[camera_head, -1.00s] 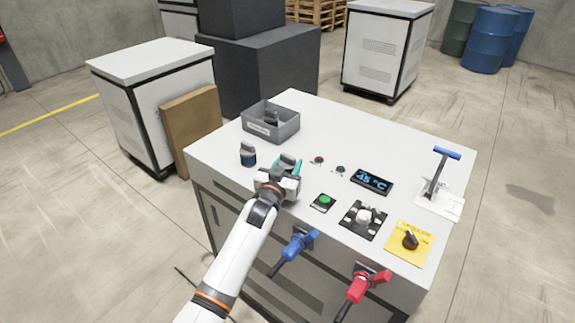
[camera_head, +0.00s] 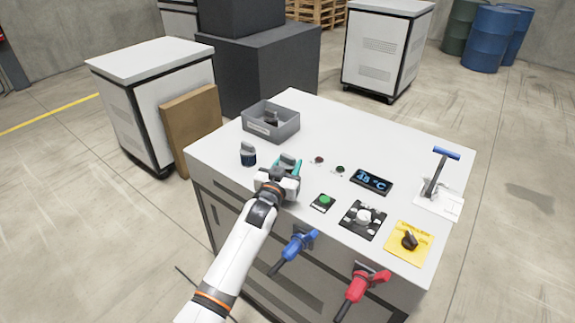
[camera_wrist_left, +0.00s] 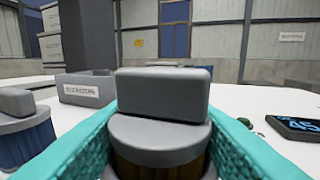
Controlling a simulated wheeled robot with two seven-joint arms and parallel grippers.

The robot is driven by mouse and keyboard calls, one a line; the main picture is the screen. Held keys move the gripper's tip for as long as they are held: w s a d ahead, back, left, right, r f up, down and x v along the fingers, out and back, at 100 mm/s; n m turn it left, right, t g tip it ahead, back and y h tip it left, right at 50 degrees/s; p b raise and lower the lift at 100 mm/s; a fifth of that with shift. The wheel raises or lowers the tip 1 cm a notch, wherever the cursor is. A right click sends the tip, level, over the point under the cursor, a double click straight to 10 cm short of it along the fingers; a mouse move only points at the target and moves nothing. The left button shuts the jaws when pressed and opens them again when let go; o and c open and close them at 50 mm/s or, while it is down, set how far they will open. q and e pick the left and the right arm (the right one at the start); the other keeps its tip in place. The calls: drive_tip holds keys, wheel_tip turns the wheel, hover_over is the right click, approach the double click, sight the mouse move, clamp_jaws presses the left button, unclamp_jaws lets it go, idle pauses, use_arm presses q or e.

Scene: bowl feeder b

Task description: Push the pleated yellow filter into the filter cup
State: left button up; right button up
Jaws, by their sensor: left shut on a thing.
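My left gripper (camera_head: 289,166) is over the near left part of the white worktop, its teal fingers closed around a filter. The filter's grey cap with a block-shaped handle (camera_head: 287,160) shows just beyond the fingers. In the left wrist view the handle (camera_wrist_left: 163,93) fills the middle and looks upright, with yellow-brown pleats (camera_wrist_left: 155,170) just visible under the cap. The filter's lower end is hidden, and I cannot make out the filter cup or tell whether the filter is in it. My right gripper is not in view.
A blue filter (camera_head: 248,155) with a grey cap stands to the left. A grey bin (camera_head: 285,132) with something dark inside stands behind. A green button (camera_head: 323,202), a display (camera_head: 372,182), a black-plated knob (camera_head: 364,218) and a yellow-plated switch (camera_head: 409,241) lie to the right.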

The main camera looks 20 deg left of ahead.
sight(288, 155)
use_arm(q)
drive_tip(key=shift+s+f, duration=0.15)
drive_tip(key=shift+f, duration=0.65)
drive_tip(key=shift+r, duration=0.15)
idle(1.1)
drive_tip(key=shift+p, duration=0.4)
drive_tip(key=shift+f, duration=0.2)
idle(0.7)
drive_tip(key=shift+r, duration=0.15)
idle(0.5)
drive_tip(key=shift+r+p, duration=0.2)
drive_tip(key=shift+p, duration=0.15)
drive_tip(key=shift+w+r+p, duration=0.35)
drive_tip(key=shift+r+p, duration=1.5)
drive_tip(key=shift+r, duration=0.35)
